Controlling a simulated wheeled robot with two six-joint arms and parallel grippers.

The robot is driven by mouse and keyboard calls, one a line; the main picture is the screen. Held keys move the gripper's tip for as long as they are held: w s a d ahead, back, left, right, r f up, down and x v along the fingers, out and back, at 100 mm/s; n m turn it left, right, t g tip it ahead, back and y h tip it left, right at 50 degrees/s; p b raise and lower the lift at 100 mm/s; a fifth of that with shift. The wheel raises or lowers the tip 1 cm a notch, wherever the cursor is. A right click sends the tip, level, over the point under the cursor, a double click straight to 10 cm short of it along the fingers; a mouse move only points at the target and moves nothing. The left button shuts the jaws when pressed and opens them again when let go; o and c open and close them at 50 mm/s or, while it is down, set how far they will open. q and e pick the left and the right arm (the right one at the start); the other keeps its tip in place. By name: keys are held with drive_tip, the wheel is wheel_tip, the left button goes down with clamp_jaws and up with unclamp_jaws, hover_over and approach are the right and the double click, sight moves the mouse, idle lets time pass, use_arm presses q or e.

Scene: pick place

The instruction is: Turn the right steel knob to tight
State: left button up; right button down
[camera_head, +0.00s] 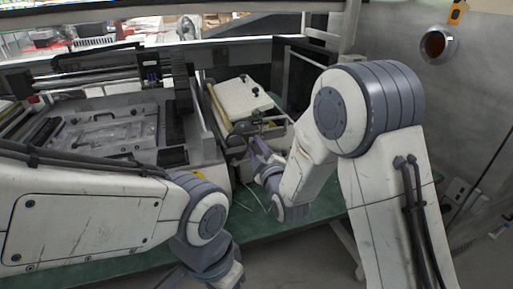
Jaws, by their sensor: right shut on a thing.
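My right gripper (257,141) reaches in from the right to the front of a white-topped device (238,97) on the green table. Its fingers are shut at the device's front edge, on what looks like the right steel knob. The knob is small here and mostly hidden by the fingers, so I cannot tell how far it is turned. My left arm comes in from the left and bends down at the bottom of the view. Its gripper is out of view.
A grey machine (130,125) with a flat bed and rails stands left of the device. The green table (300,216) has some bare room in front, where thin pale strips (250,198) lie. A dark open box (301,80) stands behind at right.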

drive_tip(key=c, duration=0.6)
unclamp_jaws()
drive_tip(key=b+v, duration=1)
drive_tip(key=b, duration=0.4)
drive_tip(key=shift+s+d, duration=0.1)
drive_tip(key=shift+s, duration=0.15)
